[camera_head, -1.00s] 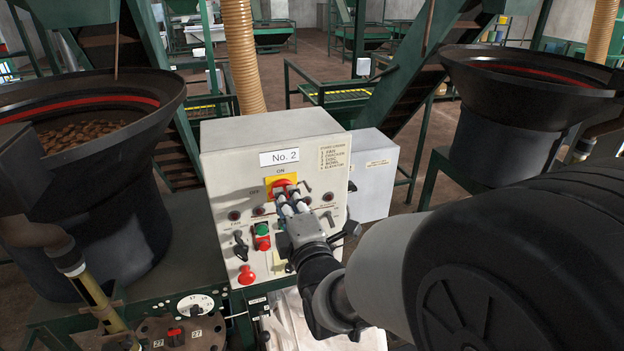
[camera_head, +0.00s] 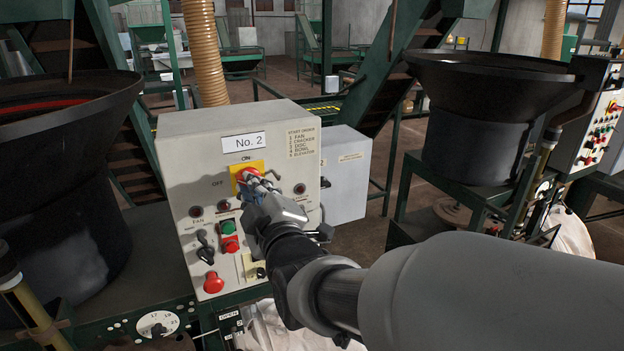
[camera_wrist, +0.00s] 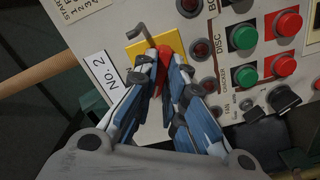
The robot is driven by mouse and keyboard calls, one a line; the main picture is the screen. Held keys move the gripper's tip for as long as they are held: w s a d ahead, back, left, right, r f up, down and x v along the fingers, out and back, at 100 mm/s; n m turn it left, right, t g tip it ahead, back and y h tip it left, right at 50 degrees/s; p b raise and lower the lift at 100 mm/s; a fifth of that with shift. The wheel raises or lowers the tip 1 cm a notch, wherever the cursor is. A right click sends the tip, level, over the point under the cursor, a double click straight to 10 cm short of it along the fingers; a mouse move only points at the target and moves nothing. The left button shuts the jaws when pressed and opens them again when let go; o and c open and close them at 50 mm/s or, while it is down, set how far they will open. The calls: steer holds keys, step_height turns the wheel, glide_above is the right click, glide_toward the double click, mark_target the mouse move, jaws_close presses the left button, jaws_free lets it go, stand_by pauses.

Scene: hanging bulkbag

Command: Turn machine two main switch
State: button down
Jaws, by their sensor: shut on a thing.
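The main switch is a red knob (camera_head: 243,176) on a yellow plate (camera_head: 246,165), below the "No. 2" label (camera_head: 243,142) on a grey control box (camera_head: 187,160). "ON" is printed above the plate and "OFF" to its left. My gripper (camera_head: 255,184) is at the switch and shut on the red knob. In the wrist view, the gripper (camera_wrist: 166,66) has a finger on each side of the knob (camera_wrist: 164,52), in front of the yellow plate (camera_wrist: 177,41). The fingers partly hide the knob, so I cannot tell its exact angle.
Below are a green button (camera_head: 229,227), a red button (camera_head: 231,244), a black lever switch (camera_head: 206,254) and a red mushroom button (camera_head: 213,283). A dark bowl (camera_head: 70,110) stands left, another (camera_head: 485,80) right.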

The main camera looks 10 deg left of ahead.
steer(key=shift+m+b, duration=5.6)
steer(key=shift+b, duration=0.65)
steer(key=c, duration=1.7)
jaws_free()
steer(key=shift+o, duration=0.2)
steer(key=v, duration=1.2)
